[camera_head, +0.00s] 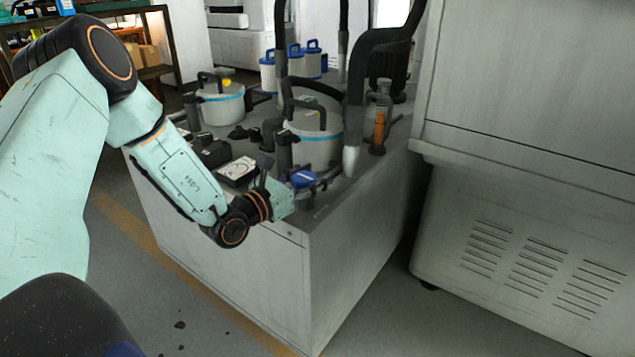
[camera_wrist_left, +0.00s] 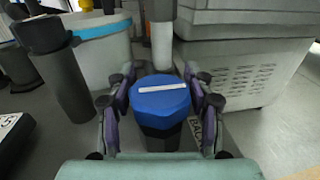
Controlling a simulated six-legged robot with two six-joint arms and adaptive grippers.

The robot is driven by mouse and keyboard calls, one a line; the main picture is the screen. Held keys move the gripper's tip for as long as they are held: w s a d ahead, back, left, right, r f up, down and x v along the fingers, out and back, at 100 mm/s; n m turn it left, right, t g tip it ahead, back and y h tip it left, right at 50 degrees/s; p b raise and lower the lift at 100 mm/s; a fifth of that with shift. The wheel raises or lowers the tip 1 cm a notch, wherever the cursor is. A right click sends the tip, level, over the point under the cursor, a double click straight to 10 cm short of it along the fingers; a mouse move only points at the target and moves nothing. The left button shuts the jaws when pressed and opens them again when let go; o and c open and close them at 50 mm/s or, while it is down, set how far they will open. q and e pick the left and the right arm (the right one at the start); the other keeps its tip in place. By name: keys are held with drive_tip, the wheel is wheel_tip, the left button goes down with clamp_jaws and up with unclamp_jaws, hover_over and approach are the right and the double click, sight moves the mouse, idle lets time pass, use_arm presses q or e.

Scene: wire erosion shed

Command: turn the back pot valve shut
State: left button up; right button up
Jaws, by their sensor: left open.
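The valve has a blue many-sided knob (camera_head: 303,179) with a white stripe on top, standing near the front corner of the grey cabinet. In the left wrist view the blue knob (camera_wrist_left: 161,98) sits on a dark stem between my fingers, its stripe running nearly across the picture. A label reading "BACK" (camera_wrist_left: 195,130) is partly hidden beside it. My left gripper (camera_head: 302,184) is open around the knob; in the left wrist view its fingers (camera_wrist_left: 158,76) stand on both sides, with small gaps visible. My right gripper is not in view.
A lidded white pot (camera_head: 318,148) with a blue band stands behind the valve, and another pot (camera_head: 220,104) farther left. A large grey machine (camera_head: 520,180) stands to the right. A labelled plate (camera_head: 238,171) lies left.

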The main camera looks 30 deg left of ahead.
use_arm(q)
drive_tip(key=shift+b+x, duration=0.35)
drive_tip(key=shift+x, duration=0.6)
drive_tip(key=shift+r, duration=0.1)
drive_tip(key=shift+c, duration=0.4)
drive_tip(key=c, duration=0.9)
drive_tip(key=shift+c, duration=0.3)
drive_tip(key=shift+f, duration=0.25)
drive_tip(key=shift+c, duration=0.3)
